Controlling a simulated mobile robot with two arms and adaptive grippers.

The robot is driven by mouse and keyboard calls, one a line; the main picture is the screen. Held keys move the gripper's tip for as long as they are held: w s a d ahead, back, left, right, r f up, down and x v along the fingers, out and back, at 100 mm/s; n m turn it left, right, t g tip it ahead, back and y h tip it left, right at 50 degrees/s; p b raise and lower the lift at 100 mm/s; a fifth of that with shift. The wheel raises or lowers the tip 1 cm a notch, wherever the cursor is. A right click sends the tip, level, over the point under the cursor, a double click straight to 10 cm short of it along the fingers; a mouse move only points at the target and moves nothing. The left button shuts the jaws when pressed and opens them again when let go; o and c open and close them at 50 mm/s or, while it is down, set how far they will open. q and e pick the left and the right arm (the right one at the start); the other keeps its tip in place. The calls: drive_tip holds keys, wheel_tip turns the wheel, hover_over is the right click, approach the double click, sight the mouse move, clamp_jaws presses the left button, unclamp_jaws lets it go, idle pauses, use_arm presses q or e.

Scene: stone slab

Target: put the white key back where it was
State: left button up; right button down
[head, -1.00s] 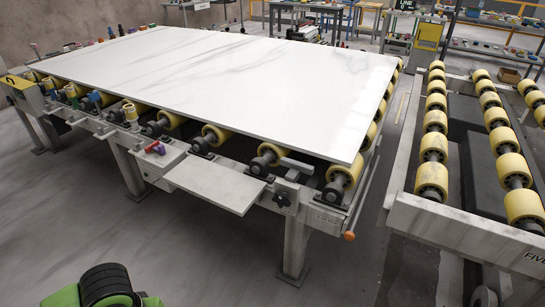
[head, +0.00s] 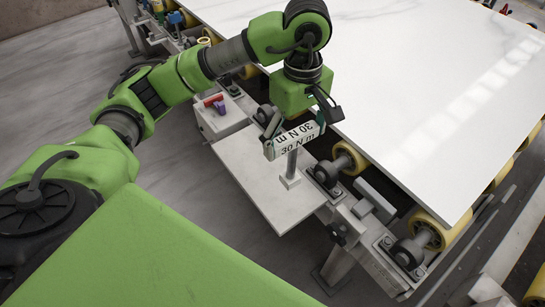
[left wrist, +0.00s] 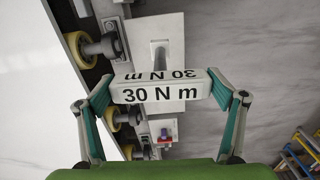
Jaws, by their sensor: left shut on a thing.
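The white key has a wide white handle marked "30 N m" (head: 295,139) and a grey shaft pointing down. My left gripper (head: 297,132) is shut on the handle. In the left wrist view the handle (left wrist: 158,93) sits between the two fingers (left wrist: 160,88), one at each end. The key stands roughly upright over the pale shelf plate (head: 245,178) at the table's side. A small grey block shows at the shaft's lower end; I cannot tell whether it touches the plate. My right gripper is not in view.
The large white slab (head: 430,60) lies on yellow rollers (head: 346,158) right beside my left gripper. Red and purple small items (head: 214,101) lie on a ledge left of the plate. Bearing blocks and a dark knob (head: 338,233) are close to the plate. The plate's left part is bare.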

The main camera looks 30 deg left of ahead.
use_arm(q)
drive_tip(key=shift+w+a+r+n, duration=0.15)
drive_tip(key=shift+w+a+n, duration=0.15)
drive_tip(key=shift+w+a, duration=0.4)
drive_tip(key=w+a+f+p, duration=0.4)
drive_tip(key=w+a+f, duration=0.1)
drive_tip(key=a+f, duration=0.6)
drive_tip(key=shift+a+f+p, duration=0.2)
drive_tip(key=shift+f+p, duration=0.2)
drive_tip(key=shift+f, duration=0.3)
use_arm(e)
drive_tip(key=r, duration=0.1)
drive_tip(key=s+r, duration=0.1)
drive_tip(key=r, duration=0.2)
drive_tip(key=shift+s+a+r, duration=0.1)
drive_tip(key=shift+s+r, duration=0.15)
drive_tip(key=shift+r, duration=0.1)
use_arm(q)
drive_tip(key=shift+f, duration=0.15)
drive_tip(key=o, duration=1.5)
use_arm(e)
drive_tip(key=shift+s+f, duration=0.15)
